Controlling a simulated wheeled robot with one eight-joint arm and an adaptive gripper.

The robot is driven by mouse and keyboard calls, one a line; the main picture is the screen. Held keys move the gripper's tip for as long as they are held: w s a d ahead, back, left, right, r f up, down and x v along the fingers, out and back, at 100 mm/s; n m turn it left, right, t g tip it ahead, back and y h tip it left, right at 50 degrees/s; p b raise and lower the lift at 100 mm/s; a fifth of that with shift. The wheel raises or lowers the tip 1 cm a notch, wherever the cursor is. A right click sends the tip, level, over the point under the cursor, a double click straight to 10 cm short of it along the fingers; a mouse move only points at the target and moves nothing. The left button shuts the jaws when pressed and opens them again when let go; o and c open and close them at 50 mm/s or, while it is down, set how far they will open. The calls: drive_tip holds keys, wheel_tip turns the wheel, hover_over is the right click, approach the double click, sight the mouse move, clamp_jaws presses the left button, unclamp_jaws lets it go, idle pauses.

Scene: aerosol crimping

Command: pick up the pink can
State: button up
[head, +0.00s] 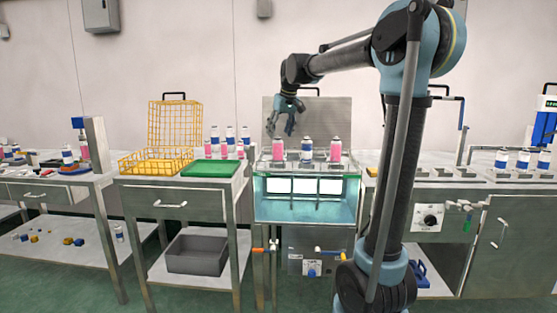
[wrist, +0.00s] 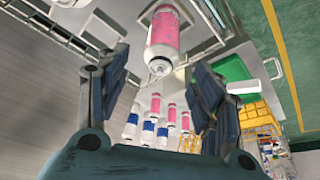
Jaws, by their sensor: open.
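A pink can (head: 278,151) with a white top stands upright at the left of a row on top of the glass-sided water tank (head: 258,205). Another pink can (head: 335,151) stands at the right of that row, with a white and blue can (head: 306,151) between them. My gripper (head: 281,131) is open and empty, just above the left pink can in the head view.
Several pink and blue-banded cans (head: 226,145) stand on the table to the left, behind a green tray (head: 210,168) and beside a yellow wire basket (head: 155,162). A grey upright panel (head: 330,115) rises behind the tank. Blue-banded cans (head: 522,160) stand far right.

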sight(278, 140)
drive_tip(key=x, duration=0.5)
drive_tip(key=shift+f, duration=0.1)
drive_tip(key=shift+s+x, duration=0.2)
drive_tip(key=shift+x, duration=2.45)
drive_tip(key=shift+d+f, duration=0.1)
drive_tip(key=shift+d, duration=0.05)
drive_tip(key=c, duration=1.2)
